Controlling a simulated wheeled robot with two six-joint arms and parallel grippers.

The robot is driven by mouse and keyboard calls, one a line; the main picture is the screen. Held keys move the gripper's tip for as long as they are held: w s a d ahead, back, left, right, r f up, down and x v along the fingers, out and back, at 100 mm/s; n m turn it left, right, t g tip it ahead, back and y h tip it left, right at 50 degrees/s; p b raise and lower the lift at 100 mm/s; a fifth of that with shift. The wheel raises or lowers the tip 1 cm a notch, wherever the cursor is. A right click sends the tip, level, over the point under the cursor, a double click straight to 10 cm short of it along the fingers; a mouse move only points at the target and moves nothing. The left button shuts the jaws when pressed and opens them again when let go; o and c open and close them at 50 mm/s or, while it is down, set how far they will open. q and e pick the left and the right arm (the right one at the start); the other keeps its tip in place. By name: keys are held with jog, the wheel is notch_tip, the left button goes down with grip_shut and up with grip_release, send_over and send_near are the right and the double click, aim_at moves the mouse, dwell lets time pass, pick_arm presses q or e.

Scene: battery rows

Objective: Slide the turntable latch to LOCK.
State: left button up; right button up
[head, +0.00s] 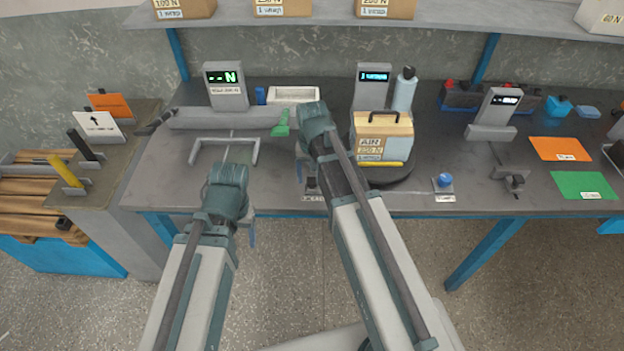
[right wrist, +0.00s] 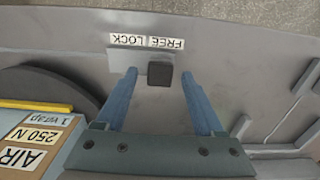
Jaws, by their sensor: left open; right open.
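The latch's dark square knob (right wrist: 160,74) stands at the right end of its grey plate (right wrist: 125,62) in the right wrist view, by the FREE label (right wrist: 165,43). The LOCK label (right wrist: 127,40) is to its left; both labels appear upside down. My right gripper (right wrist: 160,80) is open, with one blue finger on each side of the knob and a gap on both sides. In the head view my right arm largely hides the latch. The dark round turntable (head: 388,178) carries a box marked AIR 250 N (head: 383,138). My left gripper (head: 252,232) is open and empty before the bench's front edge.
A blue-topped button (head: 445,180) stands right of the turntable. A grey U-shaped frame (head: 222,150) and a green-handled thing (head: 281,123) are on the bench's left part. A bottle (head: 404,92) and display (head: 373,84) stand behind the box. The shelf (head: 470,17) holds boxes.

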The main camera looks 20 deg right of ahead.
grip_shut()
dwell(1.4)
